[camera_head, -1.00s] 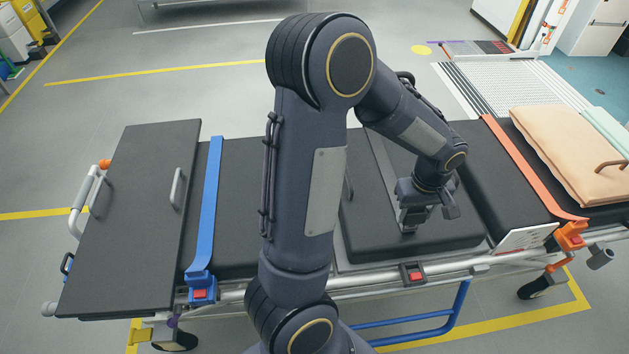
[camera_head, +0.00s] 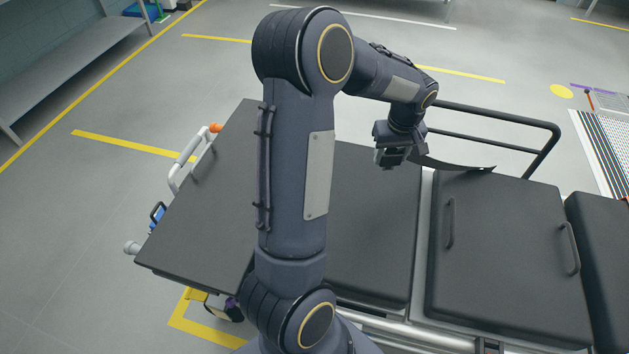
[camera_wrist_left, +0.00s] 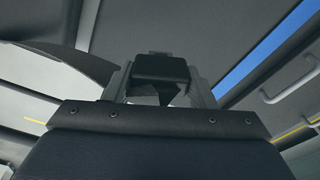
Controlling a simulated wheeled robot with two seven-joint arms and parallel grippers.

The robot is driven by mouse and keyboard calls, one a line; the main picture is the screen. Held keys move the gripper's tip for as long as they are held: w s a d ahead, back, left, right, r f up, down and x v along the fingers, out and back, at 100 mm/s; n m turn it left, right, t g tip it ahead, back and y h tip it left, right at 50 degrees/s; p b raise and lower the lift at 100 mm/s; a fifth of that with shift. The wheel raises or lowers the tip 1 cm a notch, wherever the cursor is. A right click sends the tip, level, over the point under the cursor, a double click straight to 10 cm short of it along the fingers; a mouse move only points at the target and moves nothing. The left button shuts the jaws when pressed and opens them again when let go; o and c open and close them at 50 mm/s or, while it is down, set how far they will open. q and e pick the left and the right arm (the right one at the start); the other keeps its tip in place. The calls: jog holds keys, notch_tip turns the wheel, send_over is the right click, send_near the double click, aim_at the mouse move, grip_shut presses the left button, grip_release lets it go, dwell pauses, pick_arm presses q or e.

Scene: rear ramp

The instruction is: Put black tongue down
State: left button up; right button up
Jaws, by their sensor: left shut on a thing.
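My left gripper (camera_head: 391,158) is above the far part of the stretcher (camera_head: 372,215), between two black pads. A black strap (camera_head: 455,166) runs from the gripper to the right, curving toward the far edge of the right pad. The strap also shows in the left wrist view (camera_wrist_left: 72,62). My right gripper is not in view.
A black side rail (camera_head: 545,127) stands raised at the far right edge of the stretcher. Grab handles (camera_head: 450,222) stick up from the pads.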

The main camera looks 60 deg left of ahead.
pick_arm(q)
notch_tip(320, 180, down, 10)
dwell(0.6)
jog(key=shift+d, duration=0.1)
jog(key=shift+f, duration=0.15)
jog(key=o, duration=1.2)
jog(key=r, duration=0.8)
jog(key=d+r, duration=0.1)
jog(key=r, duration=0.3)
jog(key=shift+s+d+r, duration=0.1)
jog(key=shift+s+r, duration=0.05)
jog(key=shift+s, duration=0.15)
